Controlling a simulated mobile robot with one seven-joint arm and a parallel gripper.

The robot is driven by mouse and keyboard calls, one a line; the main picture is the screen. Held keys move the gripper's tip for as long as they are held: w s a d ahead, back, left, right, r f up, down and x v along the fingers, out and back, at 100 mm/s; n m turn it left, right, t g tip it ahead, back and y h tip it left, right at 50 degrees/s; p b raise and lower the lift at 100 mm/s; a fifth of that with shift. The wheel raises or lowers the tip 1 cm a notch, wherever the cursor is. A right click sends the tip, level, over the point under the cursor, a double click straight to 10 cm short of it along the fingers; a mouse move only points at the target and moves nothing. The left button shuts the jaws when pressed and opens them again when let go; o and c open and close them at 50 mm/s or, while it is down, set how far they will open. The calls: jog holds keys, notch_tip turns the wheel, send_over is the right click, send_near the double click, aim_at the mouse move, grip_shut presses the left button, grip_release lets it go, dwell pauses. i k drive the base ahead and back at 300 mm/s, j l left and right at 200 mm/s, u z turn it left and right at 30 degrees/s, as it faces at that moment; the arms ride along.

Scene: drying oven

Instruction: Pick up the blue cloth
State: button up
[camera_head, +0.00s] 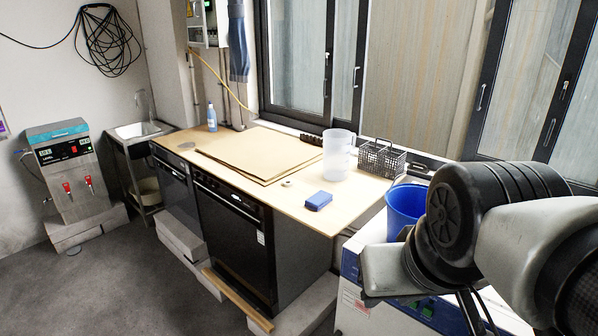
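A blue cloth (238,42) hangs on the wall beside the window, over the back of the counter. A small blue block (318,200) lies flat on the wooden counter (240,190) near its front right edge; I cannot tell whether it is a folded cloth or a sponge. My arm fills the lower right of the view. My gripper's fingers do not show, so its state and its distance from either blue thing are hidden.
On the counter are brown boards (258,152), a translucent jug (337,155), a black wire basket (381,158) and a bottle (212,118). A blue bucket (405,205) stands on a white machine (355,300) beside my arm. The floor (120,285) at front left is clear.

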aim_at(320, 199)
jog(key=i+j+z, duration=0.1)
jog(key=z, duration=0.25)
jog(key=i+j+z, duration=0.1)
jog(key=z, duration=0.25)
jog(key=i+j+z, duration=0.1)
jog(key=j+z, duration=0.2)
jog(key=i+j+z, duration=0.15)
jog(key=j, duration=0.2)
jog(key=j+z, duration=0.15)
jog(key=j, duration=0.15)
jog(key=i+j+z, duration=0.1)
jog(key=j, duration=0.25)
jog(key=i+j, duration=0.1)
jog(key=j, duration=0.35)
jog(key=i+j, duration=0.1)
jog(key=j, duration=0.3)
jog(key=i+j, duration=0.1)
jog(key=j, duration=0.35)
jog(key=l+z, duration=0.05)
